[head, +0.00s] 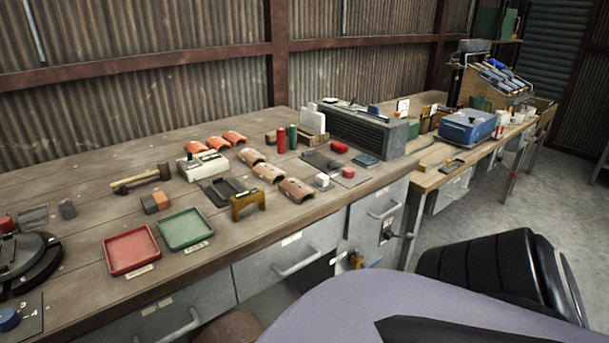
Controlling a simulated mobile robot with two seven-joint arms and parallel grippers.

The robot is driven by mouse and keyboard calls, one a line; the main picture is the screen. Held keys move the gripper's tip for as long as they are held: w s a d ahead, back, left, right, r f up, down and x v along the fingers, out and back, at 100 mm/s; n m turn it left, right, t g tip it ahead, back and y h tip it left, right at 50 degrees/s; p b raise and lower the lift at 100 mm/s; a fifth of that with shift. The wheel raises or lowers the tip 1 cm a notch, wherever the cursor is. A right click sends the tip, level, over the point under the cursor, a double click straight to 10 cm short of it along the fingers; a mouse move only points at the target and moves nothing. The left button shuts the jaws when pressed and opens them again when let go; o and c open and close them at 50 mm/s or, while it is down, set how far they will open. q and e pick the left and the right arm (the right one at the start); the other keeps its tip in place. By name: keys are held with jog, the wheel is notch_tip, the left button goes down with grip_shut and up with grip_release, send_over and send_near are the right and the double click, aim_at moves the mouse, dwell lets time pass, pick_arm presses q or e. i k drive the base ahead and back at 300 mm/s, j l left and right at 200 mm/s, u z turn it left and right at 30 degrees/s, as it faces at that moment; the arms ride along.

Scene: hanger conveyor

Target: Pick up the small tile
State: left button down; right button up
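Two groups of curved roof tiles lie on the long wooden workbench. Three smaller orange-red tiles form a row at the back: a left one (194,147), a middle one (217,142) and a right one (235,137). Three larger brown tiles form a slanting row in front and to the right: a back one (250,156), a middle one (269,173) and a front one (296,189). I cannot tell which single tile is meant by the small one. Neither of my grippers is in view.
A red tray (131,251) and a green tray (186,229) sit near the workbench's (85,195) front edge. A mallet (141,177), a cream box (203,166) and a yellow-brown bridge-shaped block (248,203) stand near the tiles. A black chair (490,272) is at lower right.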

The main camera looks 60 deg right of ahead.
aim_at(292, 188)
jog(key=z, duration=1.85)
